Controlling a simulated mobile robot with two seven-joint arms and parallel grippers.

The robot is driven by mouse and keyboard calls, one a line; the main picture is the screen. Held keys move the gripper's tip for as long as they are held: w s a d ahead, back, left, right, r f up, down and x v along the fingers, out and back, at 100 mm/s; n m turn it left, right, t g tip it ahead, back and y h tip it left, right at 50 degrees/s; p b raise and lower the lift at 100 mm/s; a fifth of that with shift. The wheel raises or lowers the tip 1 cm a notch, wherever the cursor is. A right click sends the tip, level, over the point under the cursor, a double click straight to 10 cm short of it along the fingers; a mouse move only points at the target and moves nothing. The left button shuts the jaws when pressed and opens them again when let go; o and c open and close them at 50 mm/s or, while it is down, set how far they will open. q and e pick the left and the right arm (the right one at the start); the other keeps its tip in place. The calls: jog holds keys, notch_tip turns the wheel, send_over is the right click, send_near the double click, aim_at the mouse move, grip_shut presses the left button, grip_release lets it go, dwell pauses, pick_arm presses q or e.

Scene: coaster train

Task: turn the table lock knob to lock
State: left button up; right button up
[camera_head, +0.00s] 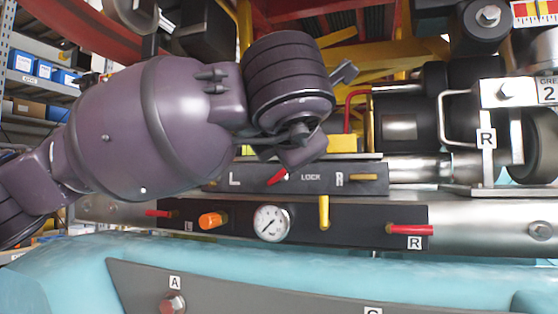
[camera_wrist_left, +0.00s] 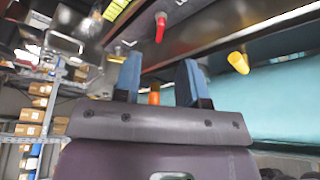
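The upper dark panel (camera_head: 300,178) carries the letters L and R, the word LOCK and a red pointed knob (camera_head: 278,177) left of that word. An orange-yellow handle (camera_head: 366,177) sits by the R. My left gripper (camera_head: 300,150) is just above this panel, and its fingers are hard to make out there. In the left wrist view its two blue fingers (camera_wrist_left: 158,62) stand apart with nothing gripped. A red knob (camera_wrist_left: 160,27) shows beyond them, and an orange piece (camera_wrist_left: 153,97) shows in the gap. My right gripper is not in view.
The lower panel (camera_head: 345,232) carries an orange knob (camera_head: 212,220), a pressure gauge (camera_head: 271,222), a yellow lever (camera_head: 324,212) and red levers at left (camera_head: 158,213) and right (camera_head: 410,230). Steel pipes and black machinery crowd the right. Shelves (camera_head: 40,85) stand at left.

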aim_at(281, 173)
pick_arm(q)
jog(key=d+r+n+g+y+p, duration=0.1)
jog(key=d+r+g+y+p, duration=0.1)
jog(key=d+r+p, duration=0.15)
jog(key=w+a+f, duration=0.1)
jog(key=w+f, duration=0.1)
jog(key=w, duration=0.2)
jog(key=w+a+f+n+g+y, duration=0.1)
jog(key=w+a+f, duration=0.1)
jog(key=w+f, duration=0.1)
jog(key=w+a+f+n+y, duration=0.1)
jog(key=w+f, duration=0.1)
jog(key=w, duration=0.2)
jog(key=shift+w+a+f+p, duration=0.15)
jog(key=shift+w+a+p, duration=0.15)
jog(key=shift+a+p, duration=0.1)
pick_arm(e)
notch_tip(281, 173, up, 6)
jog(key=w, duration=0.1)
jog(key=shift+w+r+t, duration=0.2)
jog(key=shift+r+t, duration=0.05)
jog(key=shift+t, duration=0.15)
